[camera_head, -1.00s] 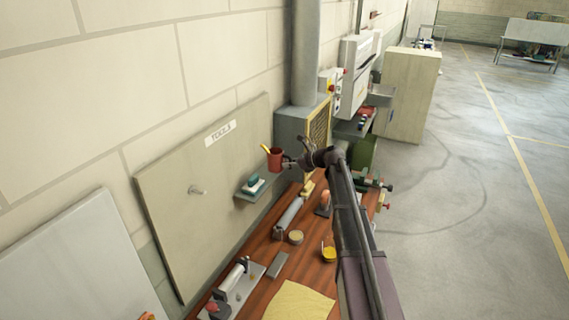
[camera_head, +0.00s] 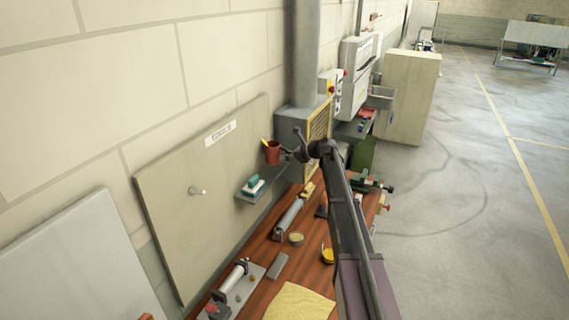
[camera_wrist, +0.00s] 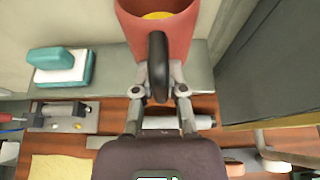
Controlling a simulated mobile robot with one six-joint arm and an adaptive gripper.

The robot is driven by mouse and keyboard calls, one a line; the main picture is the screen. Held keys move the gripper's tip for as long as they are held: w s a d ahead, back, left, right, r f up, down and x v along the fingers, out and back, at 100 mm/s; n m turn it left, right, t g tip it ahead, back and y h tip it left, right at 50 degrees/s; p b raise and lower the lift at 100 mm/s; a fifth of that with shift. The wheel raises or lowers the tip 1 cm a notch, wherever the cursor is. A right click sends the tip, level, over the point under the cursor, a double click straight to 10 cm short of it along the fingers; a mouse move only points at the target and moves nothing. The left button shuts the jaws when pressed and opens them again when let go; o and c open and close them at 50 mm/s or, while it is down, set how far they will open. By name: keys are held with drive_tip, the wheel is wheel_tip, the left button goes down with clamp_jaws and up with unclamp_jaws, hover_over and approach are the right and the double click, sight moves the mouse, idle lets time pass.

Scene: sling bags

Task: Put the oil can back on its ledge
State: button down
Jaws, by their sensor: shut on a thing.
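The oil can (camera_head: 272,153) is red, with a yellow part showing at its top. My gripper (camera_head: 291,155) is shut on its dark handle, just right of the can. In the wrist view the can (camera_wrist: 165,35) is at the top, and my gripper's fingers (camera_wrist: 158,78) close on the handle from both sides. The grey ledge (camera_head: 247,196) juts from the tool board. The can is held above the ledge's far end, apart from it in the head view. In the wrist view the ledge (camera_wrist: 118,85) lies beneath the can.
A teal-and-white block (camera_head: 254,185) occupies the near part of the ledge. A grey cabinet with a yellowish grille (camera_head: 318,128) stands just beyond the ledge. The wooden bench (camera_head: 262,262) below holds a grey cylinder, a tin, a yellow cloth and several tools.

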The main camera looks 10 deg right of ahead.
drive_tip(key=shift+w+f+b, duration=0.25)
drive_tip(key=shift+f+b, duration=0.65)
drive_tip(key=shift+w+f+b, duration=0.2)
drive_tip(key=shift+f+b, duration=0.7)
drive_tip(key=shift+f, duration=0.1)
drive_tip(key=c, duration=0.7)
unclamp_jaws()
drive_tip(key=p+v, duration=0.5)
drive_tip(key=v, duration=0.7)
drive_tip(key=shift+d, duration=0.1)
